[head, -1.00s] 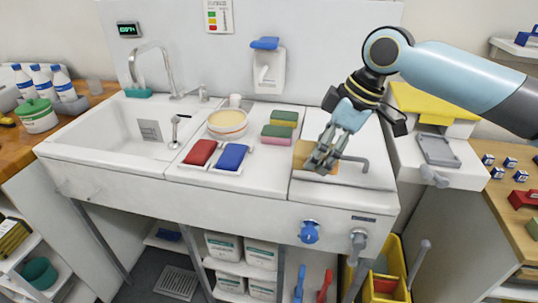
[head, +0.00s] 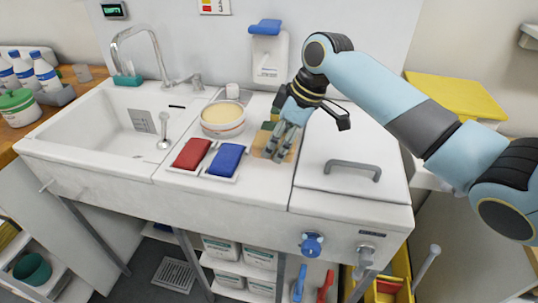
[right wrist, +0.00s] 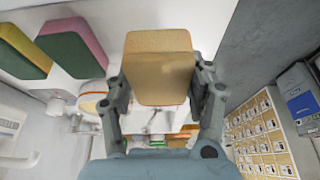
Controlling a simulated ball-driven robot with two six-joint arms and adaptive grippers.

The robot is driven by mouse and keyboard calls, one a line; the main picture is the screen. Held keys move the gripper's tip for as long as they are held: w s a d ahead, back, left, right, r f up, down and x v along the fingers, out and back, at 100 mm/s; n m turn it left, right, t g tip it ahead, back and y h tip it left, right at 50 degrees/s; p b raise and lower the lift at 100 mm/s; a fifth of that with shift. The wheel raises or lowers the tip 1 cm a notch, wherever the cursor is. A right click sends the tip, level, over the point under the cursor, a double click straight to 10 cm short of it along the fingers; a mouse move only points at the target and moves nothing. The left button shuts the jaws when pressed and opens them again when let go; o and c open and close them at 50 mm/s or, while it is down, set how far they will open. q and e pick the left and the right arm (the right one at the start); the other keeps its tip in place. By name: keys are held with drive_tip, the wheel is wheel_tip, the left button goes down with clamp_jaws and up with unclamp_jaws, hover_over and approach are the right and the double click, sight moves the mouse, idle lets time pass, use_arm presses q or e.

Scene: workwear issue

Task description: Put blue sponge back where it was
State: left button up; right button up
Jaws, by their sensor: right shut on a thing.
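The right wrist view shows this tan-orange sponge (right wrist: 158,68) held between both fingers. My fingers hide part of it in the head view. My left gripper is not in view.
Green-topped sponges (right wrist: 50,54) are near my right gripper, mostly hidden behind it in the head view. A round tub (head: 223,122) stands behind the tray. A lid with a grey handle (head: 352,166) lies to the right. The sink basin (head: 125,118) is at left.

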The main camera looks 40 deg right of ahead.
sight(269, 168)
drive_tip(key=shift+w+a+f, duration=0.25)
drive_tip(key=shift+w+f, duration=0.05)
drive_tip(key=shift+w, duration=0.15)
drive_tip(key=shift+w+a+f, duration=0.25)
drive_tip(key=shift+w, duration=0.15)
drive_tip(key=shift+a+f, duration=0.1)
drive_tip(key=shift+f, duration=0.25)
wheel_tip(269, 168, down, 3)
drive_tip(key=shift+f+p, duration=0.15)
drive_tip(key=shift+p, duration=0.15)
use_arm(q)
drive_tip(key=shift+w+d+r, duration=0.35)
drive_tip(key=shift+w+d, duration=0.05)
use_arm(e)
drive_tip(key=shift+f, duration=0.1)
drive_tip(key=shift+f, duration=0.1)
drive_tip(key=o, duration=1)
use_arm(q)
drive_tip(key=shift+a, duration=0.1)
